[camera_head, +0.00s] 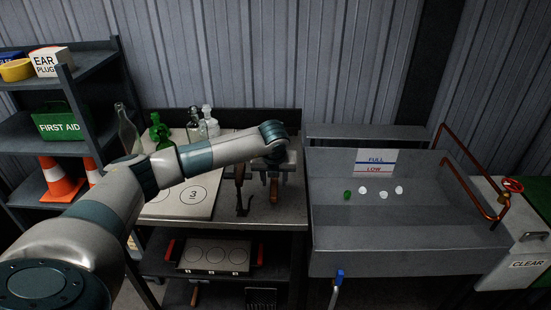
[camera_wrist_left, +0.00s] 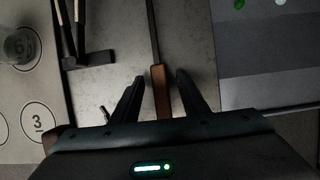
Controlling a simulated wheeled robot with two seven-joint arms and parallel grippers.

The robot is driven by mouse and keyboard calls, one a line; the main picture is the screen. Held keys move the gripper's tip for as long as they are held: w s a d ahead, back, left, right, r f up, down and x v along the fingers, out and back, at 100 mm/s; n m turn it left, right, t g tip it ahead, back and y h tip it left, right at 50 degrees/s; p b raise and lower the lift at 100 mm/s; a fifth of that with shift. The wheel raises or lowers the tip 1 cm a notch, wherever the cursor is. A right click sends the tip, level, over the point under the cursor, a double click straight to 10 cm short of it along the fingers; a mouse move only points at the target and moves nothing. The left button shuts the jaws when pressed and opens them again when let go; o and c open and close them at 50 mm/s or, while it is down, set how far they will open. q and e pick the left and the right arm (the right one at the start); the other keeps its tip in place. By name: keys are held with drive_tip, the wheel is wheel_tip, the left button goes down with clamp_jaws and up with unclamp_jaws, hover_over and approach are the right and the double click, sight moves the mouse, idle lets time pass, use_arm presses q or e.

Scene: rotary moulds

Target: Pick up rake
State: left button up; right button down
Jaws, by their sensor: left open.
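A long tool with a brown handle (camera_wrist_left: 160,92) and a thin dark shaft lies on the grey bench; its far end is out of the wrist view, so I cannot tell for sure that it is the rake. My left gripper (camera_wrist_left: 159,76) is open, with one finger on each side of this handle, apart from it. In the head view the brown handle (camera_head: 273,190) shows just below my left gripper (camera_head: 272,174). A second dark tool (camera_head: 242,204) lies to its left; its flat black head (camera_wrist_left: 92,59) shows in the wrist view. My right gripper is out of view.
A numbered board (camera_head: 171,208) and bottles (camera_head: 205,124) stand left on the bench. A grey sink (camera_head: 410,225) with small green and white pieces is at right. A three-circle plate (camera_head: 214,256) is on the shelf below. Left shelving (camera_head: 82,65) holds boxes and cones.

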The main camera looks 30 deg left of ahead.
use_arm(q)
drive_tip(key=shift+c, duration=0.3)
clamp_jaws()
drive_tip(key=shift+r, duration=0.2)
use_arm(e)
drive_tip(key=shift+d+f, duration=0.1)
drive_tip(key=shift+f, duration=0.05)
